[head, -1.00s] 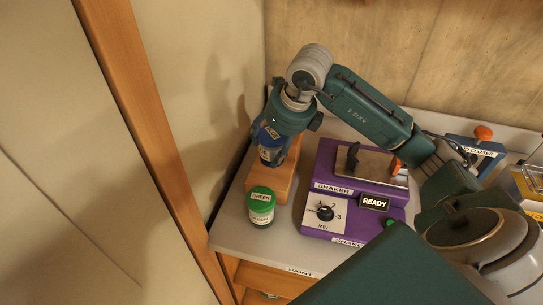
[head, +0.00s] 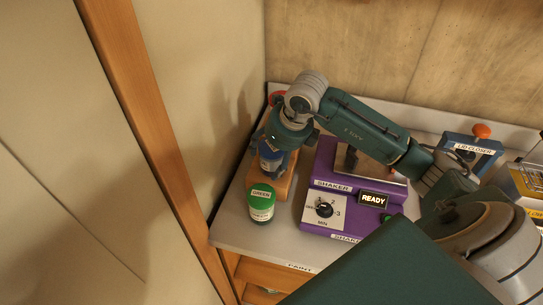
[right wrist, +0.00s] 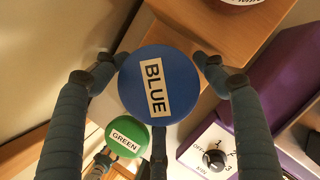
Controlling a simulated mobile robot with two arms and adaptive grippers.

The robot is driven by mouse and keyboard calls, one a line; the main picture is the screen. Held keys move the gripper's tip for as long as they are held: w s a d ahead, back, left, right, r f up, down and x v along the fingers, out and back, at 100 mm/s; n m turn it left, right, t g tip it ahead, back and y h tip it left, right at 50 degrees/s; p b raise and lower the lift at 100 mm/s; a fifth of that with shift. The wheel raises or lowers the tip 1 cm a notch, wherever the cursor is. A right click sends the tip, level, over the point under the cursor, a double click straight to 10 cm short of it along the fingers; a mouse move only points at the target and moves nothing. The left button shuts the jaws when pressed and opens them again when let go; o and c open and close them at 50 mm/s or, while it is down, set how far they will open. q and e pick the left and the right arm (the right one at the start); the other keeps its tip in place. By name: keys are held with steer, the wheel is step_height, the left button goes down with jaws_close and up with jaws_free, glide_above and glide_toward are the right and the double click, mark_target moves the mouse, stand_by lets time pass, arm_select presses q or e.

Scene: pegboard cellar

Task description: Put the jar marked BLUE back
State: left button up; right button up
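The jar marked BLUE has a blue lid (right wrist: 158,85) that faces the right wrist camera; its lower body with a pale label (head: 268,160) shows in the head view below my gripper. The jar is at the wooden rack (head: 286,186), behind the jar marked GREEN (head: 261,203). I cannot tell whether its base touches the rack. My left gripper is not in view.
The green-lidded jar stands on the grey bench (head: 232,224) close in front. A red-lidded jar (head: 277,97) stands behind my gripper. The purple shaker (head: 345,185) showing READY is to the right, the blue lid closer (head: 474,150) farther right. A wall closes the left side.

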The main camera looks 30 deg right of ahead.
steer(key=shift+r, duration=0.2)
steer(key=b+v, duration=0.2)
steer(key=v, duration=0.9)
steer(key=shift+r, duration=0.4)
steer(key=shift+s, duration=0.1)
